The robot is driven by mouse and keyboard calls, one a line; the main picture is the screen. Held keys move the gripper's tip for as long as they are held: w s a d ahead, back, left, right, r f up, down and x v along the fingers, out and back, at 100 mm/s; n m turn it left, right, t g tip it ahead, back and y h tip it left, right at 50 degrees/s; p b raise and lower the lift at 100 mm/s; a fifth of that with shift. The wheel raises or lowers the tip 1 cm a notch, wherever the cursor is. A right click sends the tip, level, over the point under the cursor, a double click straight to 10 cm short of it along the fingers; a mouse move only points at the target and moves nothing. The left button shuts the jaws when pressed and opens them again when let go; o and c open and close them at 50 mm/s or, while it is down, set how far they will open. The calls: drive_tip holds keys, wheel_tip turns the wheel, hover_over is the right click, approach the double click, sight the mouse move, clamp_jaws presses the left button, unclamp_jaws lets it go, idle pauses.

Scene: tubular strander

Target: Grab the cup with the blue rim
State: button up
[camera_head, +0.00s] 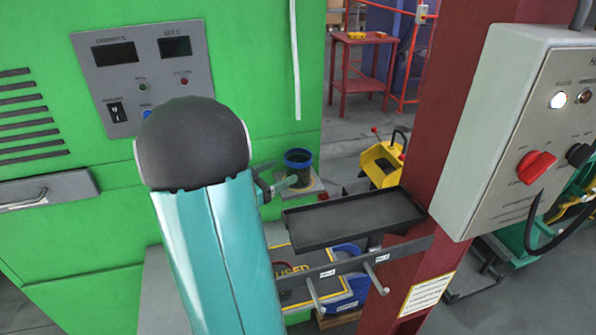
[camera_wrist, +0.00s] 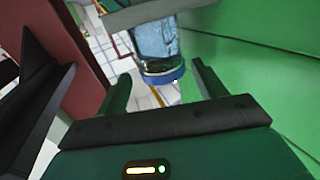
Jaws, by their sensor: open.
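The cup with the blue rim (camera_head: 298,168) has a dark, see-through-looking body and stands upright on a small ledge (camera_head: 311,190) at the green machine's side. The cup also shows in the wrist view (camera_wrist: 155,42), upside down in the picture, its blue rim towards my gripper. My gripper (camera_wrist: 160,72) is open, with one finger to each side of the rim in that picture. In the head view my gripper (camera_head: 279,186) sits just left of the cup, partly hidden by my arm; one finger overlaps the cup's lower part. I cannot tell whether it touches.
A black tray (camera_head: 352,218) lies just right of and below the cup, beside a red post (camera_head: 447,150). The green machine wall (camera_head: 245,60) stands close behind and left. A yellow box (camera_head: 382,163) and a grey control box (camera_head: 515,130) are farther right.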

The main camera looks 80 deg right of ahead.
sight(307, 158)
drive_tip(key=shift+x, duration=3.6)
drive_tip(key=shift+r, duration=0.1)
drive_tip(key=c, duration=0.9)
drive_tip(key=shift+r, duration=0.15)
